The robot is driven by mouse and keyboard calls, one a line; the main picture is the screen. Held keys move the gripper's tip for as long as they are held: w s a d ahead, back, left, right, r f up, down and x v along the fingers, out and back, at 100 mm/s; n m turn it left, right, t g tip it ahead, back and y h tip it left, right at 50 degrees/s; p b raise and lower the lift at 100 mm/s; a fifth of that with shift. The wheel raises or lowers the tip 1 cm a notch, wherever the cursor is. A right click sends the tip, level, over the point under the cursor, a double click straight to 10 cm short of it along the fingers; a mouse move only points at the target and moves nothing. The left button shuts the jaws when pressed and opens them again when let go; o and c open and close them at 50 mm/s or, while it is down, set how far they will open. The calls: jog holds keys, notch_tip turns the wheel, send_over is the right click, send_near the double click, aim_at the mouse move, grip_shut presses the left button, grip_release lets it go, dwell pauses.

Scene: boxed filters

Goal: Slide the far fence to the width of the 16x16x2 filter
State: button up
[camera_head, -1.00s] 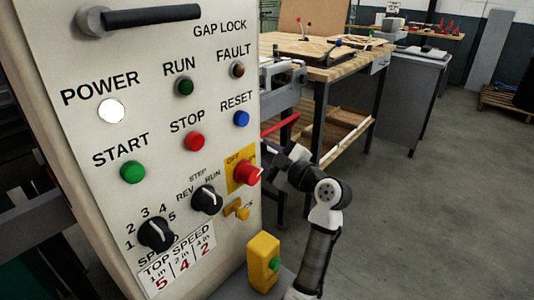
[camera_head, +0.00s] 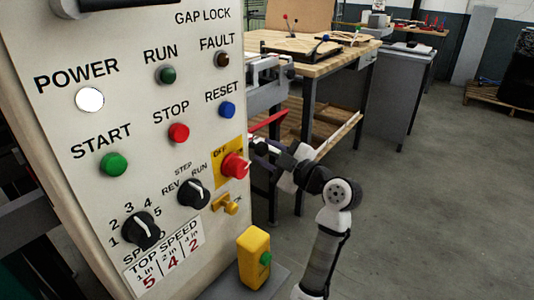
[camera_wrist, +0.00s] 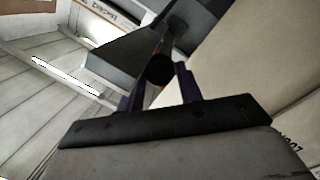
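In the wrist view my gripper (camera_wrist: 161,90) shows two dark purple fingers, spread apart. A round black knob (camera_wrist: 160,69) lies between or just beyond their tips, with gaps on both sides. A dark grey angled metal plate (camera_wrist: 115,62), possibly part of the far fence, sits beside the knob. To its left is a pale slatted surface (camera_wrist: 40,110). I cannot make out the 16x16x2 filter; a printed box edge (camera_wrist: 108,12) shows at the top of the wrist view.
A large control panel (camera_head: 130,130) fills the left of the head view, close beside my arm; its pale side fills the wrist view's right. A yellow button box (camera_head: 254,257) stands below it. A wooden workbench (camera_head: 330,62) is behind.

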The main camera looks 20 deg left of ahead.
jog(key=o, duration=0.4)
jog(key=shift+c, duration=0.2)
jog(key=b+v, duration=0.2)
jog(key=v, duration=1.1)
jog(key=shift+s+d, duration=0.2)
jog(key=shift+d, duration=0.15)
